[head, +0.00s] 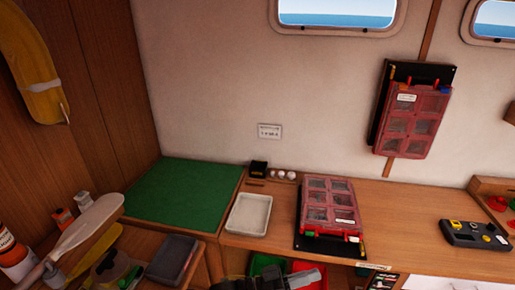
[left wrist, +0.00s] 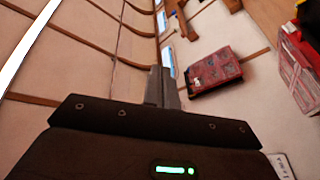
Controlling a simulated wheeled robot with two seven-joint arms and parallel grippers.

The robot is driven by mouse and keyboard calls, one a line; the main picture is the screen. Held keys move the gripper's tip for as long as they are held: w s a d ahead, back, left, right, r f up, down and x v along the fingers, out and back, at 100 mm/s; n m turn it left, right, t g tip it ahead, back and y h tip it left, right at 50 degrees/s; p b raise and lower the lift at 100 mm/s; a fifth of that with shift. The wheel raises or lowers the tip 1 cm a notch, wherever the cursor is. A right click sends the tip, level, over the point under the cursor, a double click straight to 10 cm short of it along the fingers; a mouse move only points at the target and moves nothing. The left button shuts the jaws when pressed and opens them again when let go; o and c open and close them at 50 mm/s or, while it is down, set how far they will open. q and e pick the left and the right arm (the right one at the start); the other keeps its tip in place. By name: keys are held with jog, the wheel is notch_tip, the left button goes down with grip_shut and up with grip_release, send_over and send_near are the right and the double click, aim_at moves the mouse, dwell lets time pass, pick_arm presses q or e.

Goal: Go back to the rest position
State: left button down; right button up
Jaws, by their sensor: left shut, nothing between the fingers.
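My left gripper (head: 303,278) shows at the bottom middle of the head view, low in front of the bench's front edge. Its fingers also show in the left wrist view (left wrist: 163,88), together and with nothing between them. They are apart from the things on the bench. My right gripper is not in view.
The wooden bench (head: 400,214) carries a green mat (head: 183,194), a white tray (head: 249,215), a red compartment case (head: 330,207) and a black-and-yellow device (head: 474,235). Another red case (head: 412,118) hangs on the wall. A cluttered side shelf (head: 142,240) stands at left.

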pick_arm(q)
jog(key=w+a+f+n+t+y, duration=0.2)
jog(key=a+f, duration=0.1)
jog(key=f, duration=0.5)
jog(key=w+a+f+n+t+y, duration=0.2)
jog(key=a+f+y, duration=0.1)
jog(key=f, duration=0.4)
jog(key=w+a+f+n+t+y, duration=0.2)
jog(key=a+f, duration=0.1)
jog(key=f, duration=0.5)
jog(key=s+a+f+n+y, duration=0.1)
jog(key=s+a+f+y, duration=0.2)
jog(key=a+f, duration=0.35)
jog(key=s+a+f+y, duration=0.3)
jog(key=f, duration=0.7)
jog(key=s+a+f+g+y, duration=0.2)
jog(key=s+a+f, duration=0.4)
jog(key=s+f, duration=0.25)
jog(key=s+a+f+g+y, duration=0.2)
jog(key=s+a+f+y, duration=0.1)
jog(key=s+a+f, duration=0.5)
jog(key=s+a+f+g+y, duration=0.1)
jog(key=s+a+f+g, duration=0.15)
jog(key=s, duration=0.75)
jog(key=s+a+f+g+y, duration=0.15)
jog(key=s+a, duration=0.25)
jog(key=s, duration=0.6)
notch_tip(320, 180, down, 14)
jog(key=b, duration=1.4)
jog(key=shift+f, duration=0.15)
